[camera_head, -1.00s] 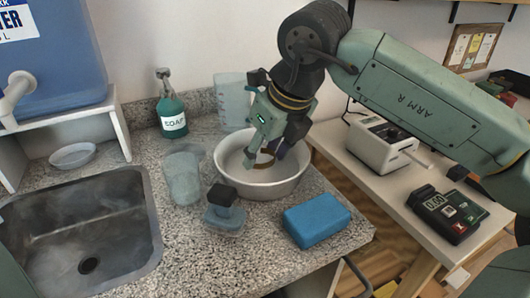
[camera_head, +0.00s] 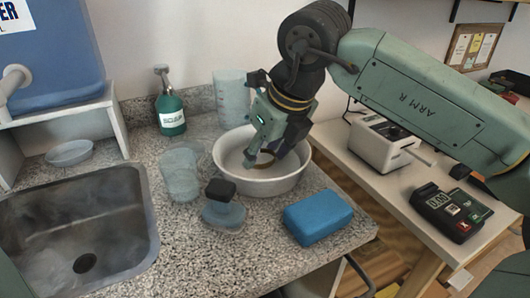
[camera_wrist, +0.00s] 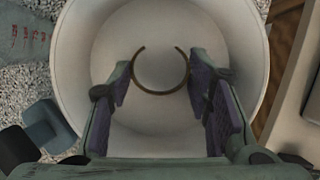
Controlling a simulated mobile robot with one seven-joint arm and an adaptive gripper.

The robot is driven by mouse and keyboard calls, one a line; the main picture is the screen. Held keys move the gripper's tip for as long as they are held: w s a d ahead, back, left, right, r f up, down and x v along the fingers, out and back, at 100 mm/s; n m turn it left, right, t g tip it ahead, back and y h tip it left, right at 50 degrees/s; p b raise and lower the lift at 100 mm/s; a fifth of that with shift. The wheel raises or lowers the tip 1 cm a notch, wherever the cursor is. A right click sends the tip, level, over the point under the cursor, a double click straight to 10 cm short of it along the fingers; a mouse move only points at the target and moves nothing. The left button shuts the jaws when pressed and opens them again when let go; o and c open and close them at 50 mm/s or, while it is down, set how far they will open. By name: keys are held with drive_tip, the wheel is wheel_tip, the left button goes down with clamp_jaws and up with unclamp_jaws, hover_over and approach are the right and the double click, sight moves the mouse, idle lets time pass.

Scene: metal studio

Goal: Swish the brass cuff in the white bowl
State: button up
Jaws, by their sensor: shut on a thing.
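The white bowl (camera_head: 296,177) stands on the speckled counter, and it fills much of the wrist view (camera_wrist: 246,40). My gripper (camera_head: 262,153) reaches down into the bowl from above. In the wrist view its two purple-padded fingers (camera_wrist: 160,88) stand on either side of the brass cuff (camera_wrist: 160,93), an open C-shaped ring. The gripper is shut on the cuff, which also shows under the fingertips in the head view (camera_head: 260,165). The cuff is inside the bowl. I cannot tell whether it touches the bottom or whether there is liquid.
Behind are a soap bottle (camera_head: 170,112) and a clear pitcher (camera_head: 229,96). A sink (camera_head: 85,225) lies left; a side table with devices lies right.

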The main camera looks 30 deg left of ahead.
drive_tip(key=shift+r+p, duration=0.4)
drive_tip(key=shift+r, duration=0.35)
drive_tip(key=shift+f+b, duration=0.75)
drive_tip(key=shift+f, duration=0.05)
drive_tip(key=shift+r+p, duration=0.55)
drive_tip(key=shift+r, duration=0.25)
drive_tip(key=shift+f+b, duration=0.75)
drive_tip(key=shift+f, duration=0.05)
drive_tip(key=shift+r, duration=0.1)
wheel_tip(320, 180, up, 8)
drive_tip(key=p, duration=0.6)
idle(0.7)
idle(0.6)
